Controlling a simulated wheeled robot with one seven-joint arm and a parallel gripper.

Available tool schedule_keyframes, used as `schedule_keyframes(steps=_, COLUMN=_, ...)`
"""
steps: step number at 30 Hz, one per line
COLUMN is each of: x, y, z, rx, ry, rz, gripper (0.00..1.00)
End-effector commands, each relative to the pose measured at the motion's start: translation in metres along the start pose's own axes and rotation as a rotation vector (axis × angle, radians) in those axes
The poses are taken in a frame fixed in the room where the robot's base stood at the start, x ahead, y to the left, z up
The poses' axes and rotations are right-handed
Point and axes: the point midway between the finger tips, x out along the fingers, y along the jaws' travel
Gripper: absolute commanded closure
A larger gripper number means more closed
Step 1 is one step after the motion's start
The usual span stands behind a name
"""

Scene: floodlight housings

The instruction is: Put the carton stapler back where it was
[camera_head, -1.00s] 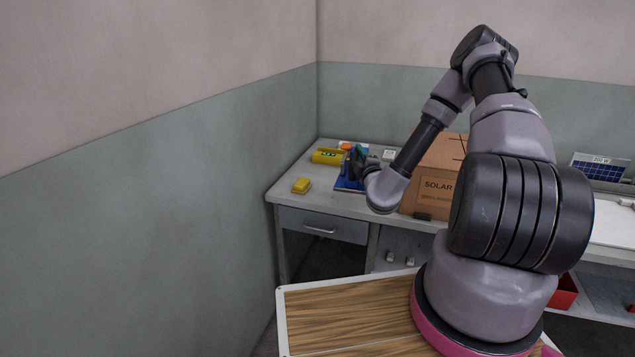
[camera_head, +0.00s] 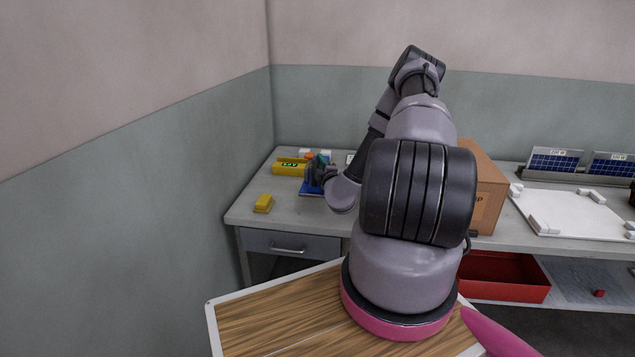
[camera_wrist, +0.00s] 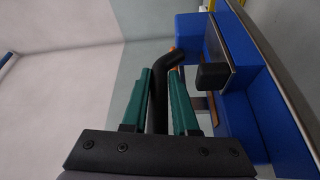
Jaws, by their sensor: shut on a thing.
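My gripper (camera_head: 319,167) is over the left part of the grey workbench, small and partly hidden by my arm in the head view. In the wrist view my gripper (camera_wrist: 165,85) has its green fingers closed around a dark, bent handle (camera_wrist: 158,98), which looks like part of the carton stapler. A blue body or stand (camera_wrist: 265,105) with a grey plate and a black knob is just right of the fingers. I cannot tell whether it belongs to the stapler. In the head view a blue piece (camera_head: 311,188) shows on the bench below the gripper.
A cardboard box (camera_head: 488,188) stands to the right, partly behind my arm. Further right are a white board (camera_head: 570,213), solar panels (camera_head: 553,160) and a red bin (camera_head: 503,277).

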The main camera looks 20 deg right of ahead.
Motion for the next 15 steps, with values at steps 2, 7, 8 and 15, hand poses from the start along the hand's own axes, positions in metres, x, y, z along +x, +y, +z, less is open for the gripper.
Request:
schedule_keyframes(steps=2, x=0.0, y=-0.014, z=0.001, rx=0.002, ry=0.001, rz=0.001, gripper=1.0)
schedule_keyframes(steps=7, x=-0.001, y=-0.036, z=0.006, rx=0.001, ry=0.001, rz=0.002, gripper=1.0)
schedule_keyframes(steps=8, x=-0.001, y=-0.039, z=0.006, rx=0.001, ry=0.001, rz=0.003, gripper=1.0)
schedule_keyframes(steps=15, x=-0.002, y=-0.053, z=0.009, rx=0.001, ry=0.002, rz=0.003, gripper=1.0)
